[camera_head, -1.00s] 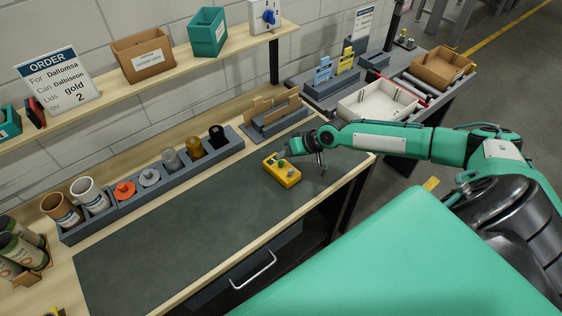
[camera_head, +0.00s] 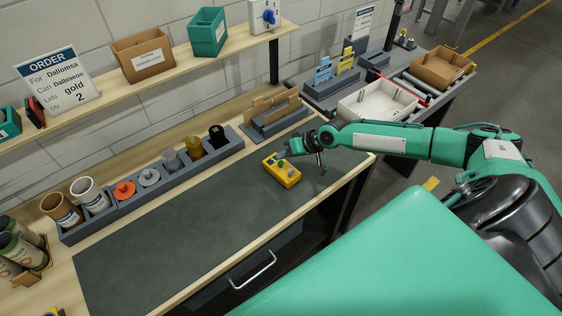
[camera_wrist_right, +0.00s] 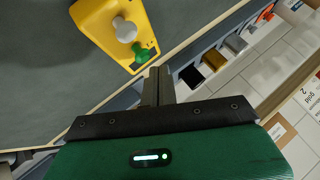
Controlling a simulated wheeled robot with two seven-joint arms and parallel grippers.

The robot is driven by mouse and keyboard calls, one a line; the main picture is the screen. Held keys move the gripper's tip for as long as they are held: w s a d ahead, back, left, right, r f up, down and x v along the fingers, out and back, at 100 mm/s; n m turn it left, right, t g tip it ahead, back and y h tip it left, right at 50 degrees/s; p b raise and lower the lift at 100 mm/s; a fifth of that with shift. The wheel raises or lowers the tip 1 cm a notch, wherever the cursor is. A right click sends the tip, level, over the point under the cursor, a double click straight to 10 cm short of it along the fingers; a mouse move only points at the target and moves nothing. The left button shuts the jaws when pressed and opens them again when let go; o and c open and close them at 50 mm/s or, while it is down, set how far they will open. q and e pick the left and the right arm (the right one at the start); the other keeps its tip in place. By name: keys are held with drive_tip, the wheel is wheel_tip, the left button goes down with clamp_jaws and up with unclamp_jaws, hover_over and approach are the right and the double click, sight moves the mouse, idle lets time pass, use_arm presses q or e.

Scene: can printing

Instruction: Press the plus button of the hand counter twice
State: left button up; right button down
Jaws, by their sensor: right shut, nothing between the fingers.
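The yellow hand counter (camera_head: 282,172) lies on the dark mat near its right end. In the right wrist view, the counter (camera_wrist_right: 95,12) shows at the upper left, cut off by the top edge. It carries a round grey-white knob (camera_wrist_right: 124,30) and a green button (camera_wrist_right: 141,55); any plus mark is too small to read. My right gripper (camera_head: 288,153) is at the counter's far side, fingers shut and empty. In the wrist view its closed fingers (camera_wrist_right: 157,75) are just below the counter's green-button end; I cannot tell whether they touch. My left gripper is not in view.
A grey rack (camera_head: 160,198) with cups and lids runs along the back of the bench. A grey holder with brown dividers (camera_head: 270,118) stands behind the counter. A white tray (camera_head: 378,108) is on the side table. The mat (camera_head: 190,240) left of the counter is clear.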

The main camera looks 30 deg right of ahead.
drive_tip(key=shift+f, duration=0.4)
drive_tip(key=shift+f+b, duration=0.85)
drive_tip(key=shift+b, duration=0.05)
idle(0.7)
drive_tip(key=shift+r, duration=0.1)
drive_tip(key=shift+r+p, duration=1.05)
drive_tip(key=shift+r, duration=0.15)
wheel_tip(320, 180, up, 5)
drive_tip(key=p, duration=0.4)
idle(0.6)
